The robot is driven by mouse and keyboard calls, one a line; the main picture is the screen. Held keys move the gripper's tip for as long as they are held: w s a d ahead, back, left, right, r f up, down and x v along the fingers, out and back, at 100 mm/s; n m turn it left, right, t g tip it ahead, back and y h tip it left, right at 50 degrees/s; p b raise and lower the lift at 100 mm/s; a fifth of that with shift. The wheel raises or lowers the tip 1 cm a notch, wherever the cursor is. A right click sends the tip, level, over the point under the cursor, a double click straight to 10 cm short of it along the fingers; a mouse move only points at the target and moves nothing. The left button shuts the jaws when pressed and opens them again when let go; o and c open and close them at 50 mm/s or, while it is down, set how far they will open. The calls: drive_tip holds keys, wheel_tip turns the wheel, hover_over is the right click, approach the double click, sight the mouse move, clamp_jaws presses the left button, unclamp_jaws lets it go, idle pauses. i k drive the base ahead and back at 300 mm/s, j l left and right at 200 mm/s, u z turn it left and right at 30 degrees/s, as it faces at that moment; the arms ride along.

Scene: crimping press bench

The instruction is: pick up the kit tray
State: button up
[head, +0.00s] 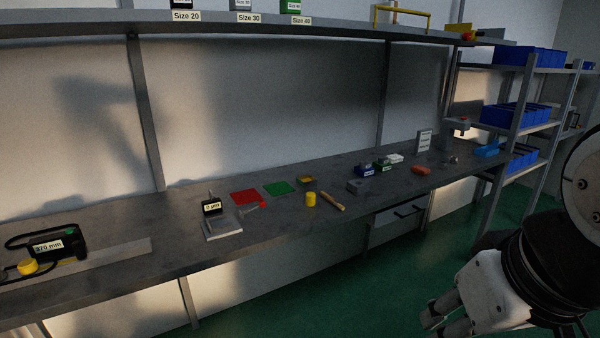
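No object is clearly marked as the kit tray. A yellow handle-shaped frame (402,14) stands on the upper shelf, and its base is cut off or hidden, so I cannot tell whether it belongs to a tray. A small yellow shallow piece (306,179) lies on the bench beside a green mat. My gripper (442,322) is at the lower right, in front of the bench and well away from everything on it. Its two fingers point down and left, appear apart, and hold nothing that I can see.
The long grey bench (130,233) carries a red mat (244,196), a green mat (279,188), a yellow cylinder (311,199), a wooden-handled tool (332,201) and small blocks. Blue bins (514,117) fill a rack at right. The green floor (330,290) before the bench is clear.

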sight(488, 147)
drive_tip(key=i+l, duration=0.3)
drive_tip(key=i, duration=0.2)
drive_tip(key=i+l, duration=0.3)
drive_tip(key=i, duration=0.2)
drive_tip(key=i+l, duration=0.1)
drive_tip(key=l, duration=0.25)
drive_tip(key=i+l, duration=0.1)
drive_tip(key=l, duration=0.3)
drive_tip(key=i+l, duration=0.1)
drive_tip(key=l, duration=0.25)
drive_tip(key=i+l+z, duration=0.1)
drive_tip(key=l, duration=0.3)
drive_tip(key=i+l, duration=0.15)
drive_tip(key=l, duration=0.2)
drive_tip(key=i+l+u, duration=0.25)
drive_tip(key=l, duration=0.75)
drive_tip(key=l+u, duration=0.2)
drive_tip(key=l, duration=0.8)
